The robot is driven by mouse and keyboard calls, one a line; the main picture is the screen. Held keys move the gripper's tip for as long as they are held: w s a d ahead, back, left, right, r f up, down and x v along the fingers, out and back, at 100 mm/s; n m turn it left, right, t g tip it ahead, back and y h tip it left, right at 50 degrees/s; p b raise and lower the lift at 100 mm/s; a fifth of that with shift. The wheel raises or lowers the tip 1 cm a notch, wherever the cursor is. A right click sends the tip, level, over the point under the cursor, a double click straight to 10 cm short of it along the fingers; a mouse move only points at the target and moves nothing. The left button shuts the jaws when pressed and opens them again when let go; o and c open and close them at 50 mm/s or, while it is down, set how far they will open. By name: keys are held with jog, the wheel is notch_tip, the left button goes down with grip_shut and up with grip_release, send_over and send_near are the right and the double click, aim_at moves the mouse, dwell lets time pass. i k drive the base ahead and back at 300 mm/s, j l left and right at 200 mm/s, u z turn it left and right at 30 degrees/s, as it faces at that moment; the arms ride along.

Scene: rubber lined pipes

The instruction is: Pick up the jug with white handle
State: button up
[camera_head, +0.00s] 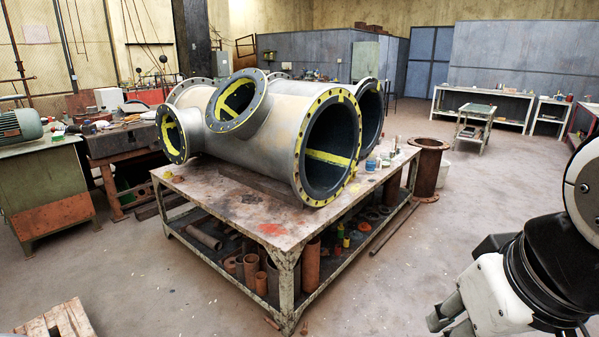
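Several small containers stand at the right edge of the worktable (215,192), beside the big pipe's open end. One is a pale container with some blue (370,164), and another whitish one (386,159) stands just right of it. They are too small to tell whether either is the jug, and I cannot make out a white handle. My arm is at the lower right, in front of the floor and well apart from the table. Grey prongs at its lower left end look like my gripper (447,321). Its opening is unclear and I see nothing held.
A large grey flanged pipe (262,130) with yellow marks fills most of the tabletop. A rusty flanged pipe (427,170) stands right of the table. A small trolley (474,128) and white benches (510,105) are at the back. The floor at right is open.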

aim_at(374, 164)
jog(key=i+l+z, duration=0.3)
jog(key=i, duration=0.15)
jog(key=i+l+z, duration=0.15)
jog(key=i+z, duration=0.15)
jog(key=i, duration=0.2)
jog(key=i+z, duration=0.3)
jog(key=i, duration=2.15)
jog(key=i+l+u, duration=0.2)
jog(key=i, duration=0.4)
jog(key=i+l+u, duration=0.15)
jog(key=i, duration=0.45)
jog(key=j, duration=0.05)
